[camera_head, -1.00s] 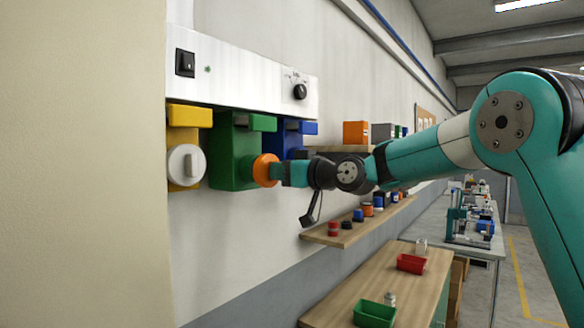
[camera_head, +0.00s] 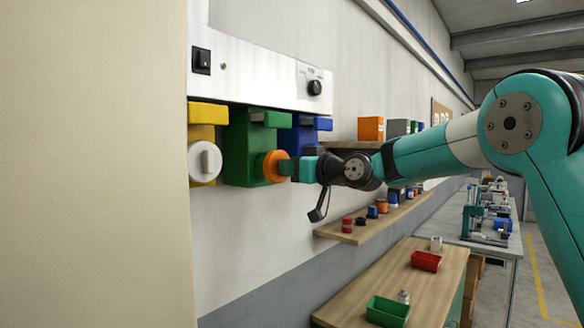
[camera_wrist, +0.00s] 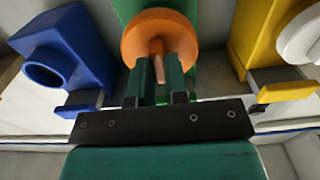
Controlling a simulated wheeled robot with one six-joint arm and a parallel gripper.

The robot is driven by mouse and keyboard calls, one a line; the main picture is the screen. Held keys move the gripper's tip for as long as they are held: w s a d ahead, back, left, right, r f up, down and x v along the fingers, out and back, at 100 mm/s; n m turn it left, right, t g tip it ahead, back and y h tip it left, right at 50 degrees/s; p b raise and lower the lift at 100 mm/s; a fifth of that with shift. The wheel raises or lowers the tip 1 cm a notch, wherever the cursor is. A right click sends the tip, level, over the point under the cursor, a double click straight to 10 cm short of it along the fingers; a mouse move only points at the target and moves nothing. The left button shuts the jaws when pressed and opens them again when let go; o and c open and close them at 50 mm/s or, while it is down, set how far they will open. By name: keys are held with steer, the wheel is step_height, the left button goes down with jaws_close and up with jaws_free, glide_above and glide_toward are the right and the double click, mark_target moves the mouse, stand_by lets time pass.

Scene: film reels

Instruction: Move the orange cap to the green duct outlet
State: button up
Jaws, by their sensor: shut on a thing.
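The orange cap (camera_head: 273,167) is a round disc with a grip tab, at the front of the green duct outlet (camera_head: 238,150) in the head view. The wrist view shows the cap (camera_wrist: 186,37) against the green outlet (camera_wrist: 122,10), covering its opening. I cannot tell whether the cap is fully seated. My gripper (camera_head: 291,168) is shut on the cap's tab; in the wrist view its fingers (camera_wrist: 160,74) hold the tab between them.
The blue outlet (camera_wrist: 75,45) is open, beside the green one. The yellow outlet (camera_head: 202,118) carries a white cap (camera_head: 204,160). A control panel (camera_head: 258,72) is above. A wooden shelf (camera_head: 350,234) with small caps sits below right.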

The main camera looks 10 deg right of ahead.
steer(key=shift+p+x, duration=0.5)
steer(key=shift+x, duration=0.55)
steer(key=shift+r, duration=0.1)
steer(key=o, duration=0.7)
steer(key=shift+a, duration=0.1)
steer(key=shift+o, duration=0.2)
steer(key=b+v, duration=1)
steer(key=v, duration=0.7)
steer(key=shift+s+d, duration=0.15)
steer(key=shift+d, duration=0.05)
